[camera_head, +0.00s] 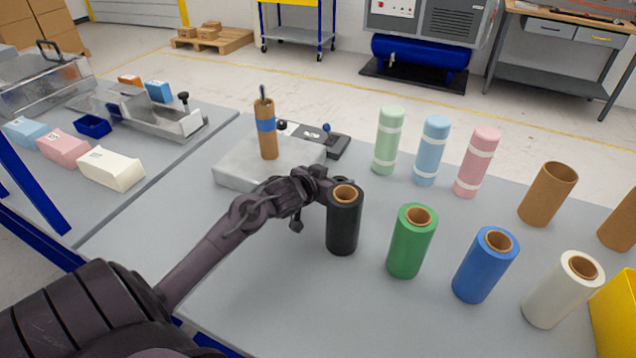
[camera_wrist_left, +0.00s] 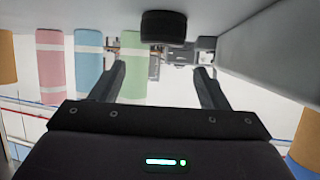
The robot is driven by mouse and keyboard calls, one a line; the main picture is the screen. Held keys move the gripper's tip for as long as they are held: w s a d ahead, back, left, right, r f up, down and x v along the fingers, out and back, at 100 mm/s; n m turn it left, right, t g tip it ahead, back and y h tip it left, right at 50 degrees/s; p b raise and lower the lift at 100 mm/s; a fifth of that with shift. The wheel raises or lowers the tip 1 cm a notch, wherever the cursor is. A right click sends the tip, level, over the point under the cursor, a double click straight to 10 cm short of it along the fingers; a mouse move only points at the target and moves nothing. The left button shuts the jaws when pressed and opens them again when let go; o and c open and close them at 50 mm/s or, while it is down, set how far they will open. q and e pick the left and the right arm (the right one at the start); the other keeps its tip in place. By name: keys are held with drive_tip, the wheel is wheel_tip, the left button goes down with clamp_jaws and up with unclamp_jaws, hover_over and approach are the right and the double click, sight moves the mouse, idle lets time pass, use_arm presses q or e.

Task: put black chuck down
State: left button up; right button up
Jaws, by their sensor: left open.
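The black chuck appears to be the black roll (camera_head: 343,225) with a brown core, standing upright on the grey table in the head view. My left gripper (camera_head: 328,180) is just behind and left of its top; the roll partly hides the fingers. In the left wrist view, which looks upside down, the gripper (camera_wrist_left: 163,85) is open with nothing between its fingers. A short dark object (camera_wrist_left: 162,27) shows beyond them; I cannot tell whether it is the roll. My right gripper is not in view.
Green (camera_head: 409,245), blue (camera_head: 483,268) and white (camera_head: 560,292) rolls stand to the right. Pale green, light blue and pink rolls stand behind. The front table area is clear.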

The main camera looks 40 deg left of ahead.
use_arm(q)
drive_tip(key=v, duration=0.8)
drive_tip(key=shift+w, duration=0.1)
